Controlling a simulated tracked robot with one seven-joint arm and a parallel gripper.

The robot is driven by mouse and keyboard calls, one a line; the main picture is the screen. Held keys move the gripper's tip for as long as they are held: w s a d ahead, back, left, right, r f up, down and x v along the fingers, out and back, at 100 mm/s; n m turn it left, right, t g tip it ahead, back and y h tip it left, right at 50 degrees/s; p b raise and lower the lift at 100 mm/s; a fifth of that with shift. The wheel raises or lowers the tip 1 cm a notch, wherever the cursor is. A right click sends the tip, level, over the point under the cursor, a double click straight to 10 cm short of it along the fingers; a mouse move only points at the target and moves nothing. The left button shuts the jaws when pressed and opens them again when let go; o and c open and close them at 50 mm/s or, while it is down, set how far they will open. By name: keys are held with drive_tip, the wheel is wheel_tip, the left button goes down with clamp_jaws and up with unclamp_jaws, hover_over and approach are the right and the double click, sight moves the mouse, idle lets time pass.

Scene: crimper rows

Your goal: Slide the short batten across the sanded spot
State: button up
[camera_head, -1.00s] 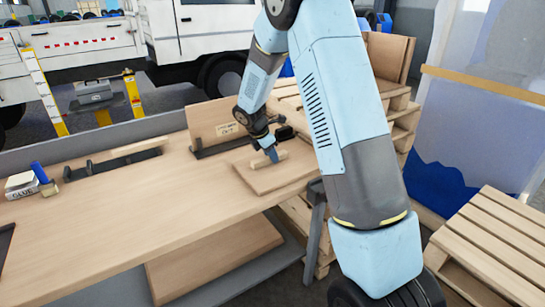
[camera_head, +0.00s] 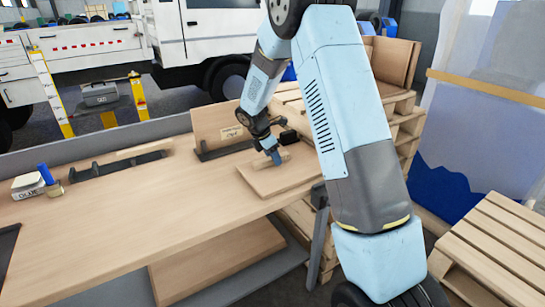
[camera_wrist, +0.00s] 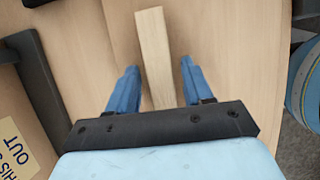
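The short batten (camera_head: 284,155) is a pale wood strip lying on a flat board (camera_head: 262,186) at the right end of the bench. My gripper (camera_head: 275,161) points down over it with blue fingers. In the wrist view the batten (camera_wrist: 154,45) runs between the two fingers of my gripper (camera_wrist: 159,66). A narrow gap shows on each side, so the fingers look open and not pressed on it. The batten's near end is partly hidden by my gripper. I cannot make out the sanded spot in either view.
Behind the board stands an upright panel with a label (camera_head: 215,122) in a dark holder. A dark rack with a longer strip (camera_head: 130,160) and a glue box (camera_head: 27,186) are at the left. The bench's middle (camera_head: 150,205) is clear. Pallets (camera_head: 495,250) stand at the right.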

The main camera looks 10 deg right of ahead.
drive_tip(key=shift+o, duration=0.5)
drive_tip(key=v, duration=1.1)
drive_tip(key=shift+a+r, duration=0.25)
drive_tip(key=shift+r, duration=0.1)
